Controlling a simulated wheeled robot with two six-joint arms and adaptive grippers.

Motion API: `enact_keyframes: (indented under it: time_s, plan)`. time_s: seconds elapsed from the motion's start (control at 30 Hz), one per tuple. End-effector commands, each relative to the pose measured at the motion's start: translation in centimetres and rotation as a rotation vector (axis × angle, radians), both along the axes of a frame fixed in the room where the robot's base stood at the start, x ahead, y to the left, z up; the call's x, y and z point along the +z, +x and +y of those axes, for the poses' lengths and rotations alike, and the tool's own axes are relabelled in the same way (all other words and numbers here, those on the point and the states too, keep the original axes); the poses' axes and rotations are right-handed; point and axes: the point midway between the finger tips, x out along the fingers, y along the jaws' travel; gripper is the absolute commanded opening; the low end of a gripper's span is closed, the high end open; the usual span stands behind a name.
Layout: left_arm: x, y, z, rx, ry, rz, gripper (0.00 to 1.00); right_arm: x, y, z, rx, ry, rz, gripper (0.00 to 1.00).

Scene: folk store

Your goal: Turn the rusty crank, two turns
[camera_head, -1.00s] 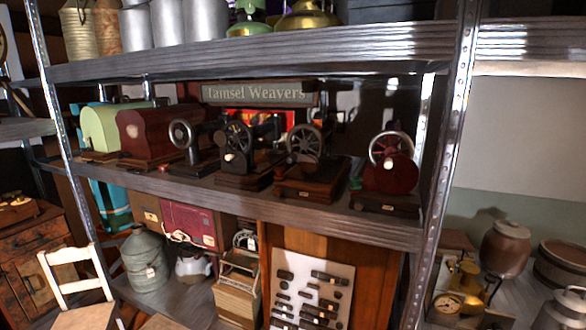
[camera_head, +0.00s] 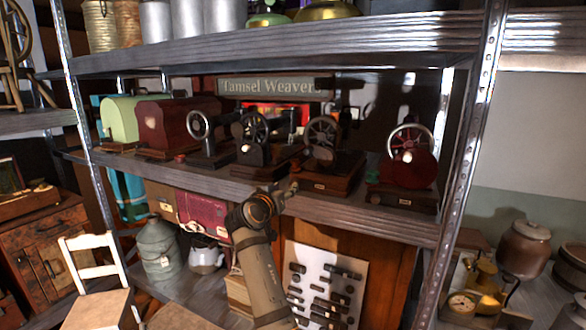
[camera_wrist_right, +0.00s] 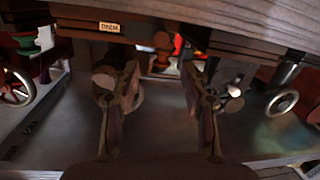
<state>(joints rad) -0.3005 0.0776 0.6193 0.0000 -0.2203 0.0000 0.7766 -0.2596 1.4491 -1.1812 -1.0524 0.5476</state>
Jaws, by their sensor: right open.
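Several hand-cranked machines stand in a row on the middle shelf in the head view. From the left, there is a machine with a grey ring wheel (camera_head: 201,125), a dark machine with a spoked wheel (camera_head: 254,127), a machine with a larger spoked wheel on a wooden base (camera_head: 320,186), and a dark red one (camera_head: 413,167) with a bright wheel. I cannot tell which crank is the rusty one. My right gripper (camera_head: 286,191) is at the shelf's front edge, before the middle machines. In the right wrist view its fingers (camera_wrist_right: 157,90) are apart and empty. My left gripper is not in view.
The metal shelf's front edge (camera_head: 380,220) runs under the machines, and an upright post (camera_head: 477,130) stands at right. The upper shelf (camera_head: 300,50) hangs above. Red and green cases stand at left. A white chair (camera_head: 95,270) is at lower left.

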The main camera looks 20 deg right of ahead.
Motion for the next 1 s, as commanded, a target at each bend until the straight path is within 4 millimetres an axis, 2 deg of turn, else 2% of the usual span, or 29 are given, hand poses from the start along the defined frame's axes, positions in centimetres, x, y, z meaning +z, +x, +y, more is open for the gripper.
enact_keyframes:
  time_s: [0.03,0.1,0.23,0.53,1.0]
  plan:
    - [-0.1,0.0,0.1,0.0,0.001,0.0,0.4,3.0,-0.9,-0.3,-0.033,0.01,-0.055,0.45]
    - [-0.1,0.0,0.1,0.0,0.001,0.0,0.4,6.0,-2.2,-0.8,-0.075,0.021,-0.113,0.45]
    - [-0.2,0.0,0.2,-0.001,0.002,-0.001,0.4,9.0,-3.6,-1.3,-0.118,0.035,-0.172,0.45]
    - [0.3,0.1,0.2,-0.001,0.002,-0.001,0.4,9.6,-3.5,-1.8,-0.126,0.034,-0.18,0.45]
    - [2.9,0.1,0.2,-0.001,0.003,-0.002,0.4,9.7,0.1,-6.0,-0.125,0.033,-0.178,0.45]
